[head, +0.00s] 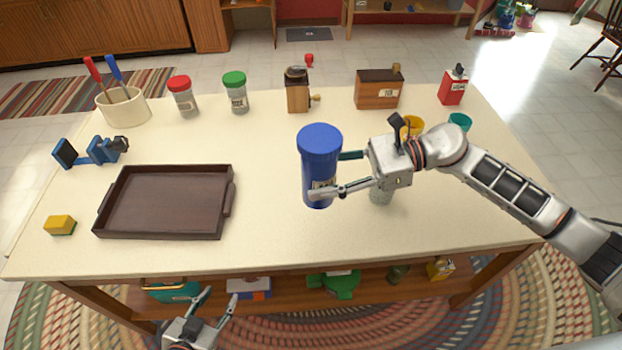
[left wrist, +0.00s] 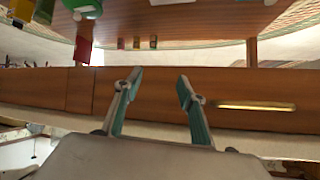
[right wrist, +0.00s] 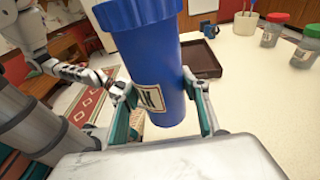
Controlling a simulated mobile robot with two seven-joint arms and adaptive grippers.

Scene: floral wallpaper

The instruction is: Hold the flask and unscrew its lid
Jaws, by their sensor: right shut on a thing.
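The flask (head: 317,180) is a tall blue cylinder with a pale label and a wide ribbed blue lid (head: 320,139) on top. My right gripper (head: 335,174) is shut on the flask's body below the lid and comes from the right. The flask is upright and looks lifted above the table. In the right wrist view the flask body (right wrist: 156,85) stands between the two fingers, with the lid above them. My left gripper (head: 216,303) is open and empty, low in front of the table's front edge. The left wrist view shows its fingers (left wrist: 158,88) apart with nothing between them.
A brown tray (head: 165,233) lies at left on the cream table (head: 265,225), near a yellow sponge (head: 59,224) and a blue device (head: 100,150). Jars, a grinder (head: 297,95) and boxes line the back. Cups (head: 412,124) stand behind my right arm. A lower shelf (head: 385,287) holds several things.

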